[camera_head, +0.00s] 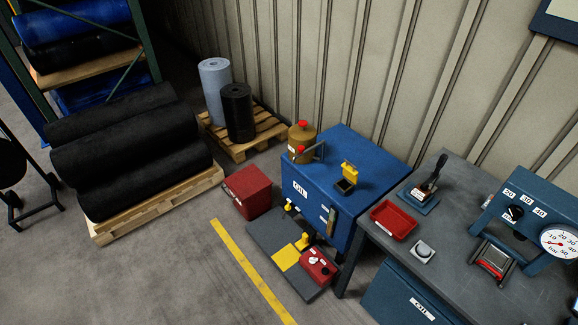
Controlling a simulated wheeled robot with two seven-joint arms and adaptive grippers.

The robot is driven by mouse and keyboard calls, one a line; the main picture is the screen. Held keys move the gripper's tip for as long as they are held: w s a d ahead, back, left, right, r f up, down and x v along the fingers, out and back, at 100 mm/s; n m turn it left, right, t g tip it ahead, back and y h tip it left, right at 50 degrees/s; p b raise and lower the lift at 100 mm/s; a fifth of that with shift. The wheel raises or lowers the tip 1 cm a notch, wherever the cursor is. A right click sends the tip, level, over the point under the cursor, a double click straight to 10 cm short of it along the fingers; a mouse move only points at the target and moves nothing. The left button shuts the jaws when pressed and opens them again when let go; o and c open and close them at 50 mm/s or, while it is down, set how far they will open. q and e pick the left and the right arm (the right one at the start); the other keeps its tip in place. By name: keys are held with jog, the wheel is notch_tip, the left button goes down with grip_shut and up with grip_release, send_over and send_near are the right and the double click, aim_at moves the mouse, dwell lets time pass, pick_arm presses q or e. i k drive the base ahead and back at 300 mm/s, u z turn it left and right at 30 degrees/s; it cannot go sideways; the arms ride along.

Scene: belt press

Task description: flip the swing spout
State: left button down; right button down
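A brown canister (301,141) with a red cap stands on the back left of the blue cabinet (345,150). A thin grey bar (313,152), which looks like the swing spout, sticks out from its front beside a red knob (300,150) and slants up to the right. The spout is small in the picture, so its exact end is hard to make out. Neither of my grippers is in view.
A small yellow-lidded box (347,179) stands open on the cabinet. A grey bench at right holds a red tray (393,220) and a gauge press (525,230). A red box (248,190) and grey mat (270,243) lie on the floor; floor at front left is clear.

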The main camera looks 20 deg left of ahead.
aim_at(301, 149)
jog(key=k, duration=0.6)
jog(key=u, duration=0.45)
jog(key=i, duration=0.6)
jog(key=u, duration=0.5)
jog(key=i, duration=0.7)
jog(key=z, duration=0.1)
